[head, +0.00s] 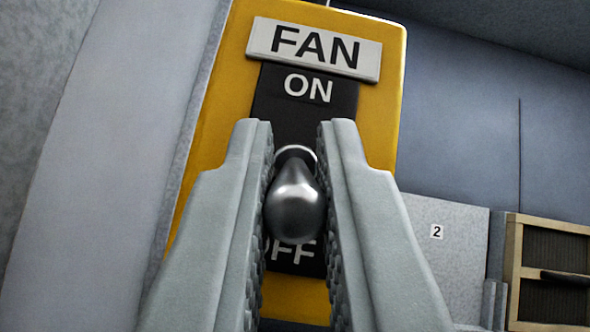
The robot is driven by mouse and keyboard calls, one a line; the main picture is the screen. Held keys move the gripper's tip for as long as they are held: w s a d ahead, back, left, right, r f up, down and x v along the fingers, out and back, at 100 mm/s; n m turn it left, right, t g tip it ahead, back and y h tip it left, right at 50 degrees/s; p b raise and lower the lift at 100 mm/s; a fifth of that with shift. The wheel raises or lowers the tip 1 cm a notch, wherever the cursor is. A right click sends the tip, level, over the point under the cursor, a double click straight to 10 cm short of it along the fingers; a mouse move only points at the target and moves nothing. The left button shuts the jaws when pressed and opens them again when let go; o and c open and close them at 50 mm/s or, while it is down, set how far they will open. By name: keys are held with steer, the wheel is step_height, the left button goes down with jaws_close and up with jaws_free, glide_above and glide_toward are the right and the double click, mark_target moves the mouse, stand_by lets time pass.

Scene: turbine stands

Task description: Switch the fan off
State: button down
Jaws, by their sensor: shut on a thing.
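The fan switch is a yellow panel (370,90) with a white "FAN" label (316,48) at its top. A black plate (305,105) on it reads "ON" above and "OFF" below, with the start of "OFF" partly hidden. A shiny metal toggle lever (295,205) stands out from a round collar in the plate. Its rounded knob appears below the collar and overlaps the top of "OFF"; its exact tilt is hard to tell from this angle. My gripper (296,142) is shut on the lever, with one ridged grey finger on each side of it.
A grey curved surface (100,150) fills the left. On the right are a blue-grey wall (460,110), a grey panel marked "2" (450,260), and a wood-framed cabinet or crate (550,270) at the lower right.

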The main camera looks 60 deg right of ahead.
steer(key=c, duration=1.5)
jaws_free()
steer(key=shift+o, duration=0.2)
steer(key=v, duration=1.7)
steer(key=shift+a, duration=0.2)
steer(key=shift+s+d+f, duration=0.1)
steer(key=shift+s+f, duration=0.05)
